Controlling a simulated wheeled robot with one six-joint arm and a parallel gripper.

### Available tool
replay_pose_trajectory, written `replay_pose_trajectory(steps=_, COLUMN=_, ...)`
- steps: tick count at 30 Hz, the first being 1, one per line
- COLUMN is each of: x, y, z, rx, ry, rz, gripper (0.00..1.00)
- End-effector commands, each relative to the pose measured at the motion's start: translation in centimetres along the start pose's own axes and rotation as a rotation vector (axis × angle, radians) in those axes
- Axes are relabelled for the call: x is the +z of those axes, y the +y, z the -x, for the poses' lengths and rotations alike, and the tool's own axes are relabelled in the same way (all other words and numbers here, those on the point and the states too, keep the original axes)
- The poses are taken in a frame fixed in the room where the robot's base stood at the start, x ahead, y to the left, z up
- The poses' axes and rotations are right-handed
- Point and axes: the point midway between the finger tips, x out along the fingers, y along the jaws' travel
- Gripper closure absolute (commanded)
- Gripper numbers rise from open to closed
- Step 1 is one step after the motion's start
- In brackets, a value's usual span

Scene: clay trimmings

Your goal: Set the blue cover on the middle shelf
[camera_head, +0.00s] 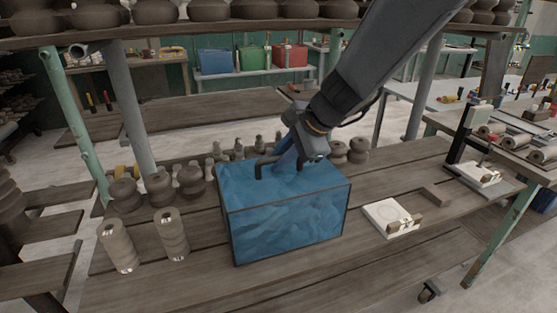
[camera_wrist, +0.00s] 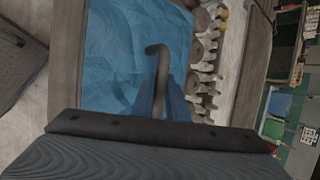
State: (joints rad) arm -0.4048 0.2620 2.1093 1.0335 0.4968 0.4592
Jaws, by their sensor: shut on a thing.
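My gripper (camera_head: 285,160) is at the cover's top, shut on the handle. In the wrist view the handle (camera_wrist: 158,65) rises between the fingers (camera_wrist: 165,100), over the cover's crumpled-looking blue top (camera_wrist: 115,60). Whatever is inside or behind the cover is hidden.
Two ribbed clay cylinders (camera_head: 172,234) and several dark pots (camera_head: 160,188) stand left of the cover. Small figures (camera_head: 235,147) line the back. A white block (camera_head: 392,215) lies to the right. An upper shelf (camera_head: 180,30) with pots hangs above. The front boards are clear.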

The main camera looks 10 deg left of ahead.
Motion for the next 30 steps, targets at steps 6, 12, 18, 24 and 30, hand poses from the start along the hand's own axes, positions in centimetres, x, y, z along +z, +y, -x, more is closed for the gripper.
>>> replay_pose_trajectory(steps=6, x=0.0, y=-0.1, z=0.0, rx=-0.001, ry=0.000, rz=0.001, gripper=1.00)
replay_pose_trajectory(steps=12, x=-0.1, y=0.1, z=-0.2, rx=0.000, ry=0.000, rz=0.000, gripper=0.76)
replay_pose_trajectory(steps=18, x=0.0, y=0.2, z=-0.2, rx=0.001, ry=-0.001, rz=0.000, gripper=0.68)
replay_pose_trajectory(steps=24, x=0.0, y=0.2, z=-0.1, rx=0.002, ry=-0.001, rz=-0.001, gripper=0.68)
replay_pose_trajectory(steps=30, x=0.0, y=0.0, z=2.4, rx=-0.002, ry=0.000, rz=-0.001, gripper=0.68)
